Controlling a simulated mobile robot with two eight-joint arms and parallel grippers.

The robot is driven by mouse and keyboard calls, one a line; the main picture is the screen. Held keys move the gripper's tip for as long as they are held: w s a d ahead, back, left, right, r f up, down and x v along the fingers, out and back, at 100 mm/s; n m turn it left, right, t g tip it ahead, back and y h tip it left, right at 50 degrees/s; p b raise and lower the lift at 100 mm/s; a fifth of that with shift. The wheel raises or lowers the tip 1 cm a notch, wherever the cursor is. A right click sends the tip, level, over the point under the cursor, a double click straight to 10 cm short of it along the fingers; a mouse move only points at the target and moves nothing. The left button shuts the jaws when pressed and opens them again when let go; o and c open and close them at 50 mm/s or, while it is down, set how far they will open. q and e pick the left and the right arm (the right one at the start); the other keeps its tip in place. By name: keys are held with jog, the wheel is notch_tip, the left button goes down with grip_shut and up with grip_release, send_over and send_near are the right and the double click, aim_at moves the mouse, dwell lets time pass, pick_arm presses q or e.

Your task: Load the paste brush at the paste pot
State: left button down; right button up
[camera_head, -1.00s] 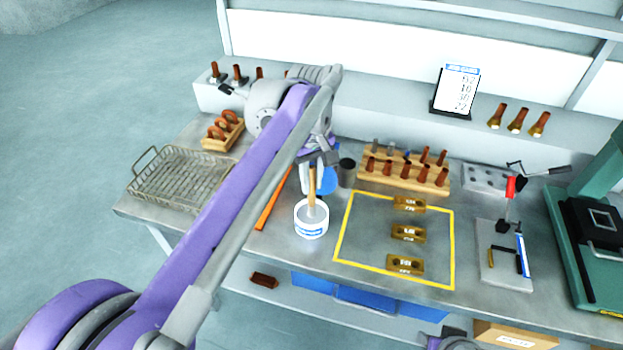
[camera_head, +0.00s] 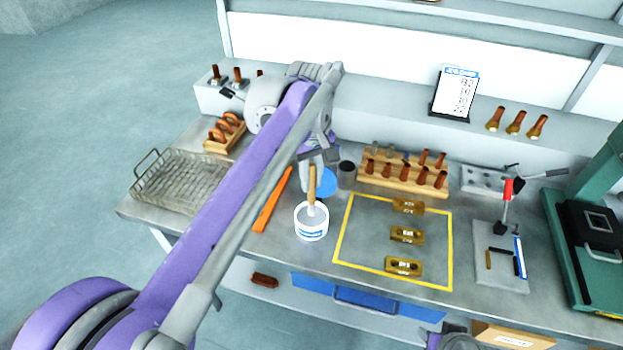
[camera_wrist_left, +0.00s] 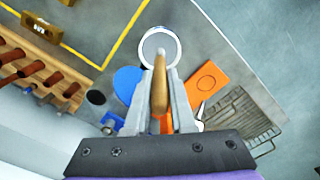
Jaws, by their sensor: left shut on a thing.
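The paste pot (camera_head: 311,231) is a white tub with a blue label on the bench, left of the yellow outline. It also shows in the left wrist view (camera_wrist_left: 149,57). The paste brush (camera_head: 312,184) has a wooden handle and stands nearly upright with its lower end in the pot's mouth. Whether its tip touches paste or the pot's bottom is hidden. My left gripper (camera_head: 311,163) is shut on the brush handle (camera_wrist_left: 160,88), above the pot. My right gripper is not visible.
A blue disc (camera_head: 327,182) and a dark cup (camera_head: 346,174) stand just behind the pot. An orange piece (camera_head: 270,205) lies left of it, and a wire basket (camera_head: 145,193) farther left. Several brass blocks (camera_head: 407,237) lie inside the yellow outline. A wooden rack (camera_head: 395,182) stands behind.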

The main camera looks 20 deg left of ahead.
aim_at(312, 164)
pick_arm(q)
jog(key=shift+r+p, duration=1.4)
jog(key=shift+r, duration=1.3)
jog(key=shift+w, duration=0.1)
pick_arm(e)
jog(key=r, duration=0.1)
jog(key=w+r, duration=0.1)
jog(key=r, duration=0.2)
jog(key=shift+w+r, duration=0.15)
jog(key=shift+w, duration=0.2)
pick_arm(q)
jog(key=shift+f, duration=0.1)
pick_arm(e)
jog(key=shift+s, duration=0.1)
